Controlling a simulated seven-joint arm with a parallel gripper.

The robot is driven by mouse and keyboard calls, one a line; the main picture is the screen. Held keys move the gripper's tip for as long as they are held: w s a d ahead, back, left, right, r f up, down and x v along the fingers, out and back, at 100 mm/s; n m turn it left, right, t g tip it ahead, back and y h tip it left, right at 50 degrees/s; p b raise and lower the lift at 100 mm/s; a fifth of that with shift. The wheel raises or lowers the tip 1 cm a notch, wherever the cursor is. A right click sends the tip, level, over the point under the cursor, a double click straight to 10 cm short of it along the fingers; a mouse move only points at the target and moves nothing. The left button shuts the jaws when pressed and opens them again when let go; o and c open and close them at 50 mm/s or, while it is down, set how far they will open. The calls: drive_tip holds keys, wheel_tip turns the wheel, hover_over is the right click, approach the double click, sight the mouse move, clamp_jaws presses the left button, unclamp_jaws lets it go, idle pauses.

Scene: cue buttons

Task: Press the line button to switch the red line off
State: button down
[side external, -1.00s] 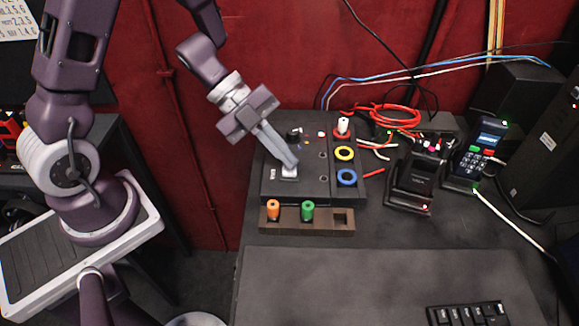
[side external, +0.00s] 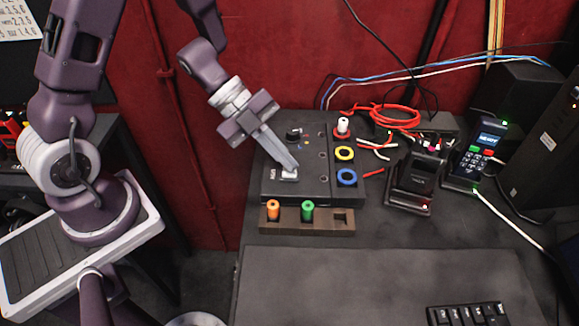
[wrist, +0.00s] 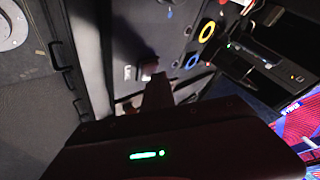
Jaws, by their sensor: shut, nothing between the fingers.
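The black control box (side external: 318,188) stands on the desk. The button also shows in the wrist view (wrist: 150,67), partly hidden by my fingers. My gripper (side external: 291,164) is shut and empty, its fingertips down at the button and seemingly touching it. In the wrist view the fingertips (wrist: 157,82) overlap the button's edge. The small lamp spots (side external: 306,142) at the back of the box look dark; I see no lit red line there.
A blue ring (side external: 347,177), a yellow ring (side external: 345,153) and a white-and-red knob (side external: 342,127) sit on the box's right strip. A brown rack (side external: 325,226) in front holds an orange (side external: 273,210) and a green peg (side external: 308,211). Cables and card terminals (side external: 415,185) lie right.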

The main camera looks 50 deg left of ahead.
drive_tip(key=shift+r, duration=0.9)
drive_tip(key=shift+r, duration=2.5)
